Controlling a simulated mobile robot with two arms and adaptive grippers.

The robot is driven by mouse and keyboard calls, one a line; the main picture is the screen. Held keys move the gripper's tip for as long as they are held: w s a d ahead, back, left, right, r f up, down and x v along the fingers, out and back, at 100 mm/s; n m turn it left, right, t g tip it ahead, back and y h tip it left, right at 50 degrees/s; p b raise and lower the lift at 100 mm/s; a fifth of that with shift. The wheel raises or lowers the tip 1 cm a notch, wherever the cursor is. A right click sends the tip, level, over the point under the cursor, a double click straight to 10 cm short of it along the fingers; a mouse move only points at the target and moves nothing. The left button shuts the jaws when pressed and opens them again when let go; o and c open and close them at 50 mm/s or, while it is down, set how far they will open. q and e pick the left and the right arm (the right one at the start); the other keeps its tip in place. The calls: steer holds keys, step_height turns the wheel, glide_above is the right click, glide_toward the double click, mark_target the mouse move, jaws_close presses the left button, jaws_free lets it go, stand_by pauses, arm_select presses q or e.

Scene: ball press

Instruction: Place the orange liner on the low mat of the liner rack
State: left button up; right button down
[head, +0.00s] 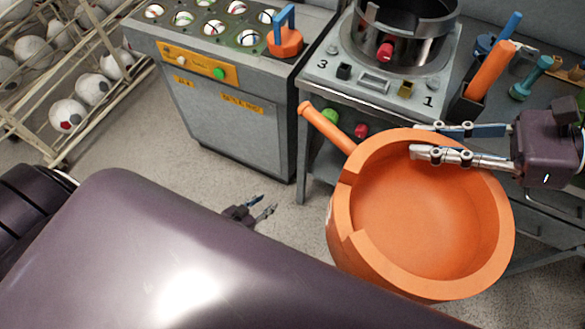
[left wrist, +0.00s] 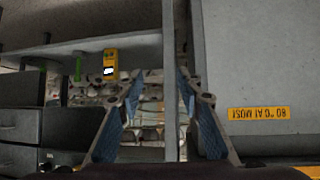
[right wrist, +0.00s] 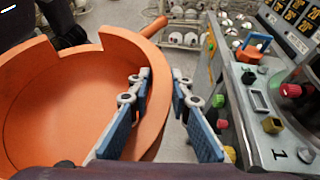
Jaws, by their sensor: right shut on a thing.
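The orange liner (head: 420,215) is a wide open-topped bowl with a notched rim and a straight handle (head: 326,127) pointing up and left in the head view. My right gripper (head: 418,141) is shut on its far rim, one finger inside the wall and one outside. The right wrist view shows the liner (right wrist: 50,100) at left and the fingers (right wrist: 160,85) astride its wall. The liner appears held in front of the bench. My left gripper (head: 268,208) is low over the floor, open and empty; its fingers (left wrist: 160,85) are apart. I cannot identify the liner rack or low mat.
A grey cabinet (head: 225,125) with balls in its top stands at the back. The press (head: 400,30) stands on a bench to its right. A ball rack (head: 75,60) is at far left. Bare floor (head: 130,140) lies between.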

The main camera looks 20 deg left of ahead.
arm_select(q)
steer(key=w+d+r+m+t+h, duration=0.1)
steer(key=w+d+r+t+h, duration=0.15)
steer(key=w+r, duration=0.45)
steer(key=w+d+r+m+t+h, duration=0.1)
steer(key=w+d+r+t+h, duration=0.15)
steer(key=r, duration=0.85)
steer(key=d+r+m+g+h, duration=0.1)
steer(key=d+r+m+h, duration=0.15)
steer(key=r, duration=0.45)
steer(key=d+r+m+h, duration=0.1)
steer(key=d+r+h, duration=0.1)
steer(key=r+h, duration=0.35)
steer(key=s+d+r+m+g+h, duration=0.3)
steer(key=r+g, duration=0.1)
steer(key=r, duration=0.3)
steer(key=s+d+r+m+g+h, duration=0.2)
steer(key=s+r+m+g, duration=0.15)
steer(key=r, duration=0.35)
steer(key=m+g+y, duration=0.3)
steer(key=m+g, duration=0.6)
steer(key=g, duration=0.5)
glide_toward(363, 240)
steer(key=w+a, duration=0.2)
steer(key=s, duration=0.1)
steer(key=x, duration=1.2)
steer(key=shift+s+f, duration=0.15)
steer(key=shift+f, duration=0.05)
steer(key=shift+c, duration=0.3)
